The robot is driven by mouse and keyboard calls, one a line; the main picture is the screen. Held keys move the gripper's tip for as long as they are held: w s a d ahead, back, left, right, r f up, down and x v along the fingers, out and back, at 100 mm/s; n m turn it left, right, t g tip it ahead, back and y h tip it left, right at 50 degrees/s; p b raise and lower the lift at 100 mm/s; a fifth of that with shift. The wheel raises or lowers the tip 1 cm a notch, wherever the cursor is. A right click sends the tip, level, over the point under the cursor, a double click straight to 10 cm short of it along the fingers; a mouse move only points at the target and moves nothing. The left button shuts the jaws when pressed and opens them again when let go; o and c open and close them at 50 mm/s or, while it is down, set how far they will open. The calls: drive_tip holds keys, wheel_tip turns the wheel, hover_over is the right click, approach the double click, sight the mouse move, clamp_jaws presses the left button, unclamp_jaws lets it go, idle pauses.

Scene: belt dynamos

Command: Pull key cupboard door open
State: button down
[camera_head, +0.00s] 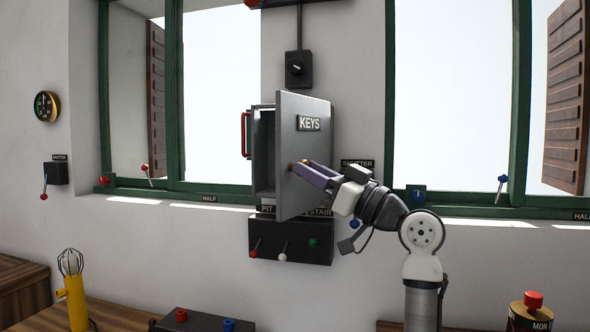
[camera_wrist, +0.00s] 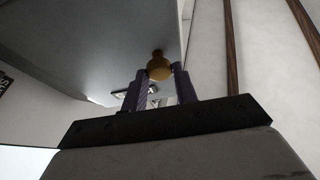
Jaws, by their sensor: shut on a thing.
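The grey key cupboard (camera_head: 263,150) hangs on the wall between two windows. Its door (camera_head: 312,150), with a KEYS label (camera_head: 309,123), stands ajar, and part of the dark inside shows on the left. My gripper (camera_head: 297,164) reaches from the right to the door's lower left front. In the wrist view, my gripper's two purple fingers (camera_wrist: 158,85) are shut on a round brass knob (camera_wrist: 159,68) on the door's face (camera_wrist: 110,40). The cupboard's contents cannot be made out.
A black switch box (camera_head: 290,240) with several small levers is just below the cupboard. A rotary switch (camera_head: 298,69) is above it. A red handle (camera_head: 246,135) is at the cupboard's left side. A yellow lamp (camera_head: 75,290) stands at lower left.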

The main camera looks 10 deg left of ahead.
drive_tip(key=shift+d+n+g+y, duration=0.6)
drive_tip(key=shift+d+n+g, duration=0.3)
drive_tip(key=shift+d+g, duration=0.7)
drive_tip(key=shift+a+g, duration=0.2)
drive_tip(key=shift+g, duration=0.1)
drive_tip(key=c, duration=1.1)
unclamp_jaws()
drive_tip(key=b+v, duration=0.3)
drive_tip(key=v, duration=1)
drive_tip(key=shift+d, duration=0.35)
drive_tip(key=shift+s+f, duration=0.1)
